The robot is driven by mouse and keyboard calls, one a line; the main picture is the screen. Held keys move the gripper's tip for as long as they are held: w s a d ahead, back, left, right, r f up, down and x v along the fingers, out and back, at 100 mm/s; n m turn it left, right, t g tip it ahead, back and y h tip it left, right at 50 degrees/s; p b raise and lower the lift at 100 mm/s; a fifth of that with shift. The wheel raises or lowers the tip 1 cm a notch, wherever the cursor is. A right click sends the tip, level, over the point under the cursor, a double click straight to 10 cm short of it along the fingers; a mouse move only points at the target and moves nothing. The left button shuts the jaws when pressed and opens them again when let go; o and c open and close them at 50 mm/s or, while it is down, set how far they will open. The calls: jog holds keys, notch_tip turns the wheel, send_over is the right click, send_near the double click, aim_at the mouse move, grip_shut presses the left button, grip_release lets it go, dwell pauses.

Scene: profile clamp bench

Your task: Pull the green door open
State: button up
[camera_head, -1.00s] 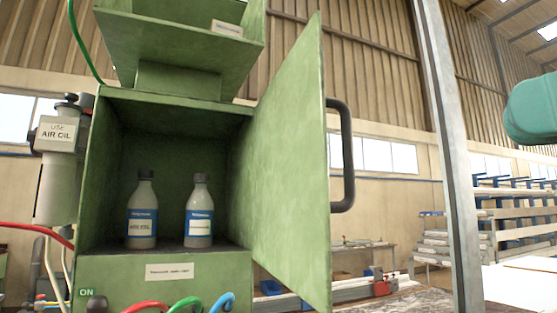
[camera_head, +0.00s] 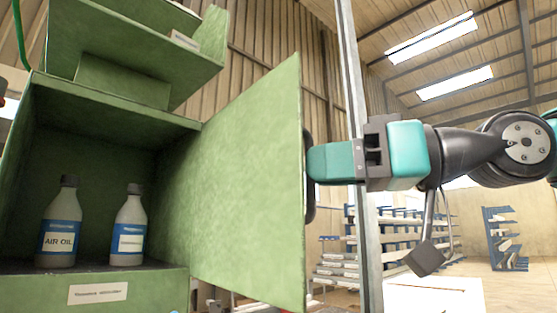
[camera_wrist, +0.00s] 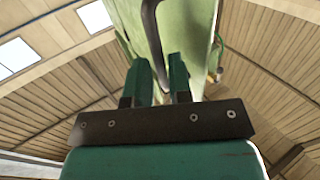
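The green door (camera_head: 250,190) stands swung open on the right side of a green cabinet (camera_head: 115,115). It carries a dark, curved bar handle (camera_head: 309,207) near its free edge. My gripper (camera_head: 312,162) is at the middle of the handle, with its teal fingers reaching it from the right. The door (camera_wrist: 182,25) fills the upper middle there. The exact contact is partly hidden.
Two bottles with blue labels, one left (camera_head: 59,228) and one right (camera_head: 128,232), stand inside the cabinet. A grey upright post (camera_head: 362,230) stands close behind my gripper. Racks (camera_head: 395,240) are farther back on the right.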

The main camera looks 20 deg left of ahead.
aim_at(248, 186)
jog(key=shift+s+a, duration=0.15)
jog(key=shift+a, duration=0.9)
grip_shut()
